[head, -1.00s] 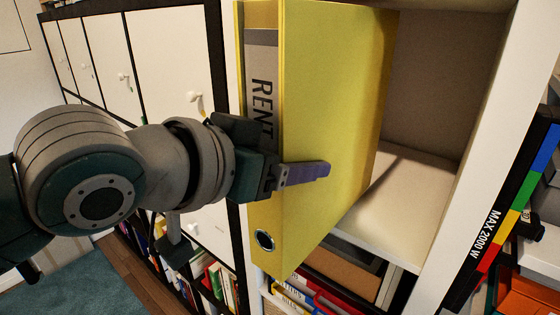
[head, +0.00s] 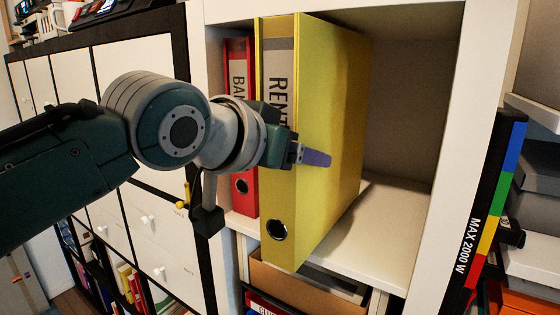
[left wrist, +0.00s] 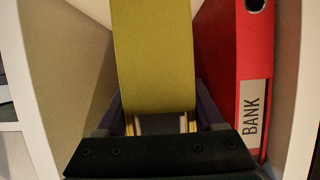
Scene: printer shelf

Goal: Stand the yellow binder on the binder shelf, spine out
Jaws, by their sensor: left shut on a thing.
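The yellow binder (head: 335,140), spine label "RENT", stands upright, partly inside the open shelf compartment, with its spine facing out. Its lower front corner juts past the shelf board (head: 385,235). My left gripper (head: 300,155) is shut on the binder at its spine edge, one purple finger showing on its right face. In the left wrist view the binder (left wrist: 153,55) runs between the fingers, away from the camera. A red binder (head: 240,175) labelled "BANK" stands to its left in the compartment; it also shows in the left wrist view (left wrist: 240,65). My right gripper is not in view.
The shelf board right of the yellow binder is bare. The compartment's right wall (head: 450,170) is white. White cabinet doors (head: 135,95) stand at left. A striped "MAX 2000 W" strip (head: 485,225) is at right. A box (head: 310,282) sits in the compartment below.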

